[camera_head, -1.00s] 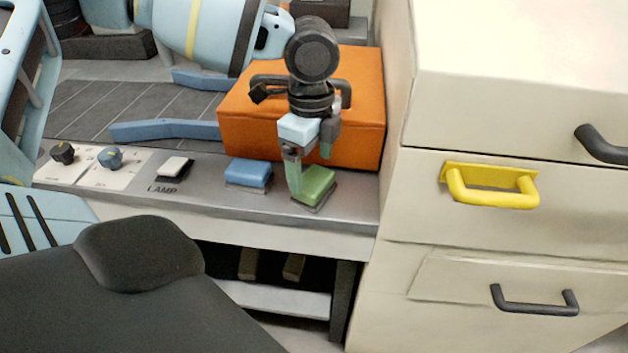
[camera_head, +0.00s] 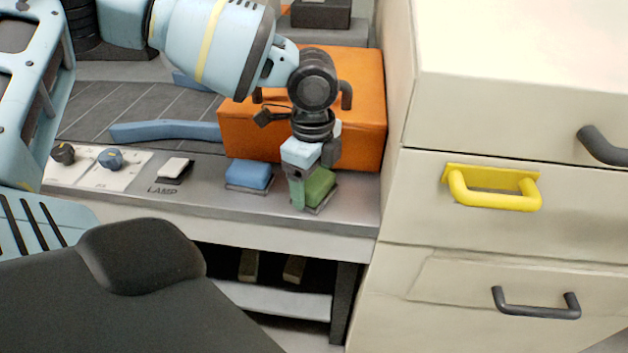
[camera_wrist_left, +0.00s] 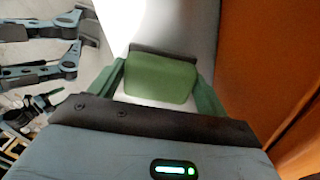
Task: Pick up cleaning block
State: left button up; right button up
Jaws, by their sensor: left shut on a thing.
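A green block (camera_head: 321,184) with a dark base is at the right end of the grey ledge in the head view. My left gripper (camera_head: 308,196) is down over it, with a finger at the block's left side. In the left wrist view the green block (camera_wrist_left: 162,78) sits between both green fingers, which are shut on it. I cannot tell whether it still touches the ledge. A similar blue block (camera_head: 248,175) lies on the ledge to the left. My right gripper is not in view.
An orange box (camera_head: 360,125) with dark handles stands right behind the gripper. A cream drawer cabinet (camera_head: 398,175) with a yellow handle (camera_head: 492,190) is close on the right. A lamp switch (camera_head: 174,169) and two knobs are further left on the ledge (camera_head: 215,200).

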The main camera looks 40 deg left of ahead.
aim_at(313, 179)
pick_arm(q)
jog(key=shift+r, duration=0.1)
jog(key=shift+r, duration=0.5)
notch_tip(313, 179, up, 2)
jog(key=shift+w+r, duration=0.1)
jog(key=shift+s+a+r, duration=0.15)
jog(key=shift+s+r, duration=0.05)
jog(key=shift+s, duration=0.45)
jog(key=shift+s+a+r+p, duration=0.3)
jog(key=shift+s+a, duration=0.35)
jog(key=shift+s, duration=1.75)
jog(key=shift+s+a+r+p, duration=0.1)
jog(key=shift+s+a+p, duration=0.45)
jog(key=shift+s, duration=1.8)
jog(key=shift+s+a+r+p, duration=0.25)
jog(key=shift+s+a, duration=0.5)
jog(key=shift+s, duration=1.65)
